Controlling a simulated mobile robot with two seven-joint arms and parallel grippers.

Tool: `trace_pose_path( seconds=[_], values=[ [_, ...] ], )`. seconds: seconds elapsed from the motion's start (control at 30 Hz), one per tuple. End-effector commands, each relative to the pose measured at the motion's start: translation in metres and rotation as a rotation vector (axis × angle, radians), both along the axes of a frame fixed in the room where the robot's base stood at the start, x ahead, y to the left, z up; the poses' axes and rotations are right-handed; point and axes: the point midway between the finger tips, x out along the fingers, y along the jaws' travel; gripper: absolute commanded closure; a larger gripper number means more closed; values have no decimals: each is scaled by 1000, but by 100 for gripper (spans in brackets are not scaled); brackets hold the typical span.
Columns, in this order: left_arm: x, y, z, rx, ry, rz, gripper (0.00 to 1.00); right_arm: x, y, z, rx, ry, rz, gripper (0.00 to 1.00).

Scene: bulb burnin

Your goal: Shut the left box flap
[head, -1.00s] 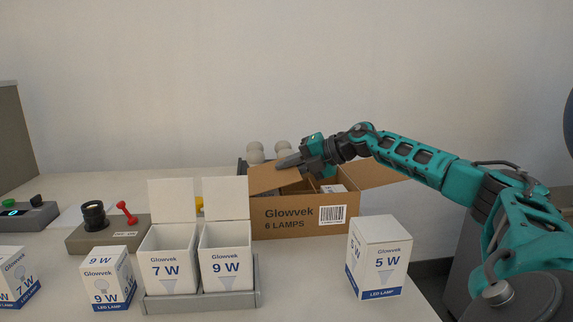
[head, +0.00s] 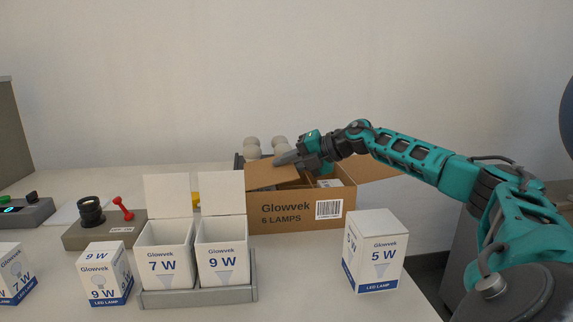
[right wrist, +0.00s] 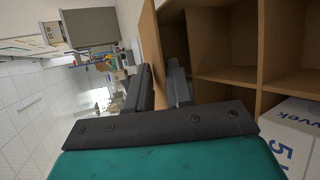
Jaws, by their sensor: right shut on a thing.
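The brown cardboard box (head: 285,212) marked Glowvek 6 Lamps stands on the table. Its left flap (head: 268,177) is raised and slants over the left part of the opening. My right gripper (head: 287,159) is at this flap and shut on it. In the right wrist view the flap's edge (right wrist: 152,50) runs between the two dark fingers of the gripper (right wrist: 160,88). The right flap (head: 375,167) stands open outward, partly behind my right arm. Brown dividers (right wrist: 228,75) and a white lamp carton (right wrist: 295,130) show inside the box. My left gripper is out of view.
A grey tray (head: 200,296) with open 7 W and 9 W cartons stands in front of the box. A closed 5 W carton (head: 378,255) stands at right, near the table edge. A grey unit with a red lever (head: 123,208) is at left. Round bulbs (head: 252,147) show behind the box.

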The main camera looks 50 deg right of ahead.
Motion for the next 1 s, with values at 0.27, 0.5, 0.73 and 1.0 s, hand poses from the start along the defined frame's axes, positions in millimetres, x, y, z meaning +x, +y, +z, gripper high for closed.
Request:
trace_pose_path(
  seconds=[0.27, 0.5, 0.73, 1.0],
  values=[
    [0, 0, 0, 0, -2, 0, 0, -2, 3, -14, -11, 31, 12, 71],
    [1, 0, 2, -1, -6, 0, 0, -2, 2, -10, -8, 22, 9, 71],
    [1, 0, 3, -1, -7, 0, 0, -3, 0, -8, -7, 20, 6, 71],
    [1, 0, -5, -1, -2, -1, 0, -30, -13, 4, -13, 24, 3, 71]
  ],
)
